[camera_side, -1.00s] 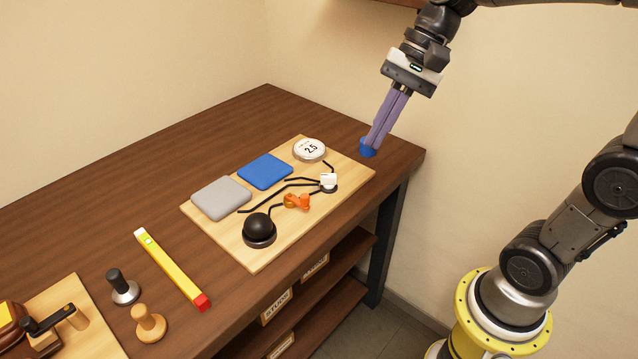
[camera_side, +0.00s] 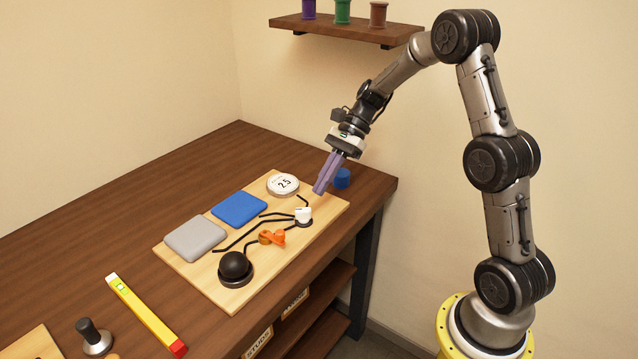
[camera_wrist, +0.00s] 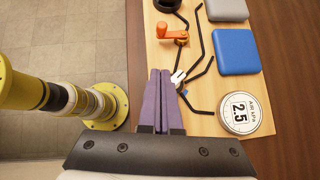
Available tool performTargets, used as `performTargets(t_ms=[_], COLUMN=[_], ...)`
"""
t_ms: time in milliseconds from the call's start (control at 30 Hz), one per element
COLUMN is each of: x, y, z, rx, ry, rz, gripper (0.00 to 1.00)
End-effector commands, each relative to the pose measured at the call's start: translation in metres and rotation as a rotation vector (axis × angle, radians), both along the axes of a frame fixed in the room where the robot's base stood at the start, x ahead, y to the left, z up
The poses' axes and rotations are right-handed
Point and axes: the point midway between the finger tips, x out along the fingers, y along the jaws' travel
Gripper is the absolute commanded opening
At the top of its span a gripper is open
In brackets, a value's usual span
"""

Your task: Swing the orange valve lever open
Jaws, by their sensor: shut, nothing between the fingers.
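The orange valve lever (camera_side: 273,237) sits on the light wooden board (camera_side: 180,259), between the black ball (camera_side: 235,267) and the white fitting (camera_side: 303,214). In the wrist view the orange lever (camera_wrist: 172,34) shows at the top, with its arm pointing left from an orange pivot. My gripper (camera_side: 320,190) has purple fingers and is shut and empty. It is above the board's far right end, to the upper right of the lever and apart from it. In the wrist view my gripper's fingertips (camera_wrist: 159,75) point toward the lever, and the white fitting (camera_wrist: 178,77) is just beside them.
A round gauge (camera_side: 283,184) reading 2.5, a blue pad (camera_side: 239,208) and a grey pad (camera_side: 195,238) lie on the board. Black tubes run between them and the lever. A blue cylinder (camera_side: 342,178) stands behind my gripper. A yellow level (camera_side: 146,314) lies at the front left.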

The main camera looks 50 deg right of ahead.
Motion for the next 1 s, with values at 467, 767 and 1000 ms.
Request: performTargets(t_ms=[467, 767, 1000], x=[0.010, 0.014, 0.013], y=[0.067, 0.087, 0.088], z=[-0.052, -0.053, -0.053], rx=[-0.002, -0.001, -0.001], ry=[0.000, -0.001, -0.001], rz=[0.005, 0.001, 0.001], gripper=[0.00, 0.00, 0.00])
